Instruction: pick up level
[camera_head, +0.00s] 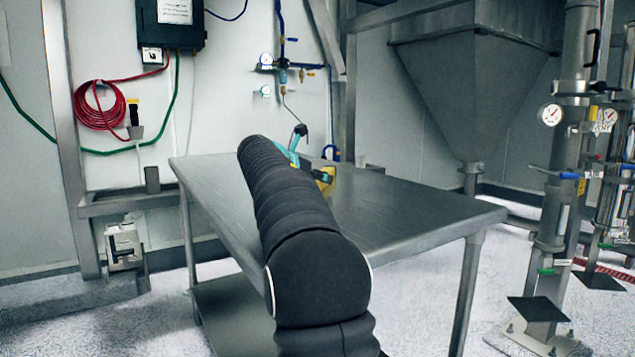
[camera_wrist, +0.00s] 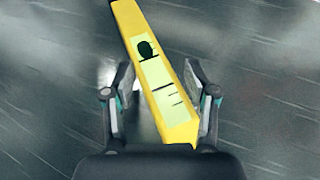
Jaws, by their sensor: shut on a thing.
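The level is a long yellow bar (camera_wrist: 178,105) with a pale label and dark marks. In the wrist view it runs from the top centre down between the fingers, slanted to the lower right. My gripper (camera_wrist: 160,100) is shut on it, one finger on each side near its lower end. In the head view a small yellow part of the level (camera_head: 326,180) shows past my dark arm, over the steel table (camera_head: 430,215). My arm hides most of the gripper there. I cannot tell whether the level touches the table top.
A coiled red hose (camera_head: 100,106) hangs on the wall at the left. A steel hopper (camera_head: 470,85) stands behind the table. Vertical pipes with gauges (camera_head: 551,114) stand at the right. The table's right half is clear.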

